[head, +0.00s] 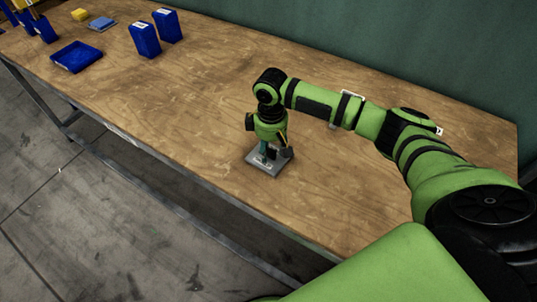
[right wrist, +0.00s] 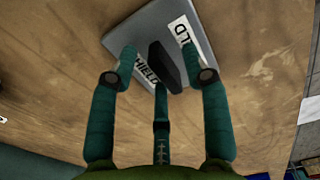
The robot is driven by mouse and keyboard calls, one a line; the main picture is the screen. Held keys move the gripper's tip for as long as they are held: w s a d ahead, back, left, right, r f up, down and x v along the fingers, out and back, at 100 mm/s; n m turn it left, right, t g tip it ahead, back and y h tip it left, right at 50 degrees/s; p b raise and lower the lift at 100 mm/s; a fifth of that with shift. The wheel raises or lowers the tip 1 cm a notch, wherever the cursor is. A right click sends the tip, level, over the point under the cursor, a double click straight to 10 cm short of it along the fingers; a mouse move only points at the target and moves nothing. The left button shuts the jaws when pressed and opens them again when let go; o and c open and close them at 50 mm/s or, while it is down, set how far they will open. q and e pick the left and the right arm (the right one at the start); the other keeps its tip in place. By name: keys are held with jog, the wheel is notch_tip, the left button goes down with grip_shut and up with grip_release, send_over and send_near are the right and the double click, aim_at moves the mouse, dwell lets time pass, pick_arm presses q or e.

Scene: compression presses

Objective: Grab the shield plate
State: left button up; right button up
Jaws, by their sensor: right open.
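The shield plate (head: 275,171) is a flat grey plate on the wooden table, near its front edge. In the right wrist view the plate (right wrist: 145,32) has white labels, one with the letters "HIELD", and a black raised block (right wrist: 165,66) in its middle. My right gripper (head: 270,155) points down just over the plate. It is open, with its teal fingers spread around the black block, and nothing is gripped. Whether the fingers touch the block or plate I cannot tell. In the head view the gripper hides part of the plate. My left gripper is not in view.
The wooden table (head: 180,100) is clear around the plate. Two upright blue bins (head: 157,33) stand at the far left, with a blue tray (head: 76,56), a light blue item (head: 102,23) and a yellow item (head: 80,14). A green wall (head: 400,45) runs along the back.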

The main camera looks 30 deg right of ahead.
jog(key=shift+c, duration=0.8)
jog(key=c, duration=0.7)
grip_shut()
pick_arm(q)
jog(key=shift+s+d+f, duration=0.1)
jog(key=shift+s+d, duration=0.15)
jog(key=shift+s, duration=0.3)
pick_arm(e)
jog(key=shift+r, duration=0.2)
